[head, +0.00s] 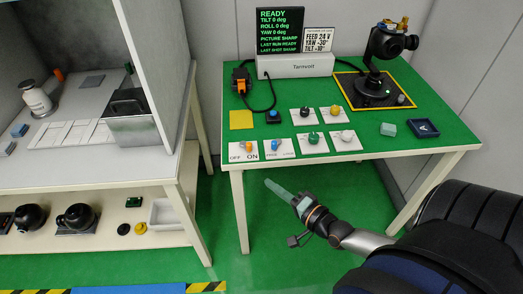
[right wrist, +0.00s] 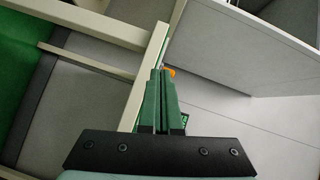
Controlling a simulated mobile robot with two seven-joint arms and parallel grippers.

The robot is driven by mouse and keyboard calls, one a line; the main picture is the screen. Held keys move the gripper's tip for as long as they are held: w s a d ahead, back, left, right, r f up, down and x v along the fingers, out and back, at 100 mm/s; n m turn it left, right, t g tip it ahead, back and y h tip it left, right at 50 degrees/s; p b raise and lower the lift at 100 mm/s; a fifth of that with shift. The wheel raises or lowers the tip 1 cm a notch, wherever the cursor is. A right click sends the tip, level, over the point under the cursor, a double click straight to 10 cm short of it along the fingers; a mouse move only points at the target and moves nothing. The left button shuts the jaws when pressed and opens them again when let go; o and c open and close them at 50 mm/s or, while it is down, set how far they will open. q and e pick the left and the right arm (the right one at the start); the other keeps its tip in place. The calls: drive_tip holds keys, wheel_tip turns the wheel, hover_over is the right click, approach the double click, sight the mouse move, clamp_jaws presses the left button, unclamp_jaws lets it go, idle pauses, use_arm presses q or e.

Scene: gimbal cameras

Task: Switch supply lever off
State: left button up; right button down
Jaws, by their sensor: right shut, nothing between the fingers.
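In the right wrist view the dark green fingers (right wrist: 161,76) are together. A small orange thing (right wrist: 170,71) shows just past their tips, partly hidden. My left gripper is not in view.
A blue-handled lever (head: 275,146) on a FREE plate stands just right of the supply lever. Several knob plates lie behind and beside it. A gimbal camera (head: 388,45) stands at the back right. The table's front edge (head: 300,163) lies between my gripper and the levers.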

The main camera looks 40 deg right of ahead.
sight(260, 157)
drive_tip(key=d+m, duration=0.1)
drive_tip(key=w+d+r+m+t+h, duration=0.1)
drive_tip(key=d, duration=0.1)
drive_tip(key=d+r+m, duration=0.1)
drive_tip(key=d+m, duration=0.1)
drive_tip(key=shift+w+r+h, duration=0.1)
drive_tip(key=shift+w+h, duration=0.2)
drive_tip(key=shift+w, duration=0.05)
drive_tip(key=shift+w, duration=0.1)
drive_tip(key=w+b, duration=0.1)
drive_tip(key=w, duration=0.7)
drive_tip(key=shift+w+a, duration=0.1)
drive_tip(key=shift+w, duration=0.8)
drive_tip(key=shift+a, duration=0.1)
drive_tip(key=shift+r+h+p, duration=0.1)
drive_tip(key=shift+h+p, duration=0.25)
drive_tip(key=shift+h, duration=0.05)
drive_tip(key=shift+a+m, duration=0.15)
drive_tip(key=shift+m, duration=0.25)
drive_tip(key=shift+s+a+h+p, duration=0.15)
drive_tip(key=shift+h+p, duration=0.25)
drive_tip(key=shift+p, duration=0.2)
